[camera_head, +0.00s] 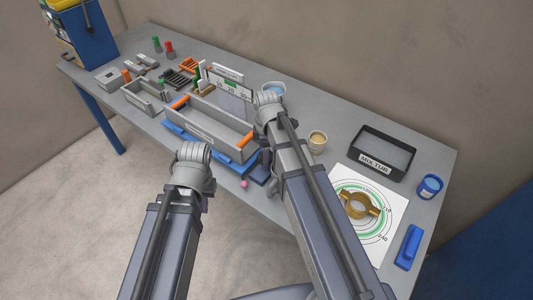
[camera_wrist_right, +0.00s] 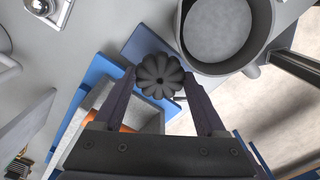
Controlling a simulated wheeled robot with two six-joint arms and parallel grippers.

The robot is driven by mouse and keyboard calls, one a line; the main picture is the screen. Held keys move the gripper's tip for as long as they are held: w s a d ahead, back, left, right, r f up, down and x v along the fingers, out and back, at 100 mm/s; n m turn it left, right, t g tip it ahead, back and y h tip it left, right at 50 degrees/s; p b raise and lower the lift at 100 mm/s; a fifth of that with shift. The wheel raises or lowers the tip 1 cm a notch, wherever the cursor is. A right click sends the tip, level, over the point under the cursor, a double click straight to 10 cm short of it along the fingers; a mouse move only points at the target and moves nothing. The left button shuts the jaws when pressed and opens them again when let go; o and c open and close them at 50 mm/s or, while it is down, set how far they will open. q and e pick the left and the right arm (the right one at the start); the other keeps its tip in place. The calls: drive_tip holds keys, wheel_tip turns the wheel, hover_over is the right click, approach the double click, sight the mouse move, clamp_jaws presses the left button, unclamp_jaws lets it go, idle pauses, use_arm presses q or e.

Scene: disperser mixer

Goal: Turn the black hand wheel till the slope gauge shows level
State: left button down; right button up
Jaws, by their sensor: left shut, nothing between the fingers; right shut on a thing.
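The black hand wheel (camera_wrist_right: 160,76) has a lobed rim and sits between the fingers of my right gripper (camera_wrist_right: 160,88) in the right wrist view. The fingers are shut on it from both sides. In the head view my right arm hides most of the wheel's area. A pale upright panel with a green mark (camera_head: 231,84), apparently the slope gauge, stands behind the grey tray (camera_head: 205,131); its reading is too small to tell. The tray has orange ends and rests on a blue base (camera_head: 190,139). My left gripper (camera_head: 194,152) is shut and empty in front of the tray.
A black-framed bin (camera_head: 384,152), a blue cup (camera_head: 429,187), a beige cup (camera_head: 318,140) and a brass ring (camera_head: 358,205) on a printed sheet stand on the right. Smaller parts crowd the back left. A large round grey vessel (camera_wrist_right: 225,30) is close above the wheel in the wrist view.

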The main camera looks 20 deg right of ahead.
idle(0.3)
drive_tip(key=o, duration=1.1)
drive_tip(key=shift+r, duration=0.15)
wheel_tip(320, 180, up, 8)
drive_tip(key=p, duration=0.8)
drive_tip(key=shift+f, duration=0.2)
drive_tip(key=shift+s+f, duration=0.1)
drive_tip(key=s+a+f+m+h+b, duration=0.1)
drive_tip(key=s+a+f+m+b, duration=0.2)
drive_tip(key=s+a+m, duration=0.7)
drive_tip(key=shift+s+a+f+m+b, duration=0.25)
drive_tip(key=shift+s+a+b, duration=0.2)
drive_tip(key=shift+s, duration=1.55)
